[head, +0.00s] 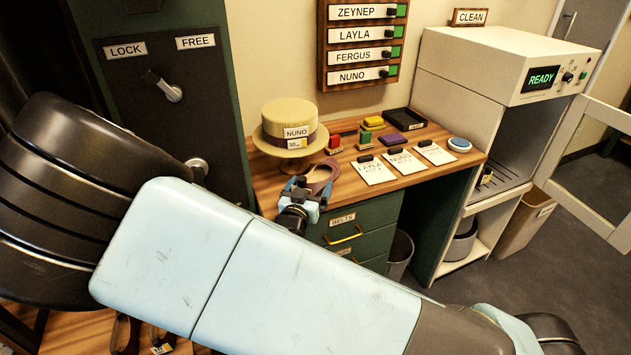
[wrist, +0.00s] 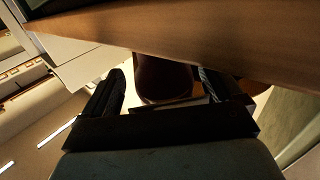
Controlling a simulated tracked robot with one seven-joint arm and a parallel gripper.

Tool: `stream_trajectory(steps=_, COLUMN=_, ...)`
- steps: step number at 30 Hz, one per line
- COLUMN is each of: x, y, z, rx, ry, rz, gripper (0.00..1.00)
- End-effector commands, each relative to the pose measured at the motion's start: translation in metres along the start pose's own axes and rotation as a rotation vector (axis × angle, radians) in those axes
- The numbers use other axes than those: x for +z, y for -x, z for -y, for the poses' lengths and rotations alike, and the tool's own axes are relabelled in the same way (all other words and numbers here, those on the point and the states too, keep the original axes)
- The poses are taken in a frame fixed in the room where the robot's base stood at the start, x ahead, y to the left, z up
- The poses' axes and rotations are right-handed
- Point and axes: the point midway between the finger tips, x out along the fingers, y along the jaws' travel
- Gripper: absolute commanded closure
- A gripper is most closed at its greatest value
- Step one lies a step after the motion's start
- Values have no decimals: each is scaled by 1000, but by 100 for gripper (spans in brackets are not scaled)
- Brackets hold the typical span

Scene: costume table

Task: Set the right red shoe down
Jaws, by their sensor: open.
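My gripper (head: 300,192) is at the front left edge of the wooden desk (head: 262,185). In the wrist view my open gripper (wrist: 165,92) has its two dark fingers apart. A dark reddish-brown thing (wrist: 163,76) shows between them, below the desk's edge; I cannot tell if it is the red shoe or whether the fingers touch it. In the head view a brownish-purple looped thing (head: 327,172) lies on the desk just beyond my gripper, partly hidden by it. I cannot make out a clear red shoe in either view.
A straw hat (head: 290,125) tagged NUNO stands on the desk behind my gripper. Colored stamp pads, a black tray (head: 404,117) and paper cards (head: 374,171) lie to the right. Green drawers (head: 352,228) are below. An open white cabinet (head: 462,90) reads READY.

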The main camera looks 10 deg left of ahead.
Motion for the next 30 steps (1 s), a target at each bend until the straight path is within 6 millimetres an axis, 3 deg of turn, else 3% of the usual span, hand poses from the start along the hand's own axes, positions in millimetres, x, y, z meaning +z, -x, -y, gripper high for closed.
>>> stream_trajectory(steps=8, x=0, y=-5, z=1, rx=-2, ry=0, rz=1, gripper=7)
stream_trajectory(steps=30, x=1, y=-5, z=0, rx=0, ry=1, rz=2, gripper=78)
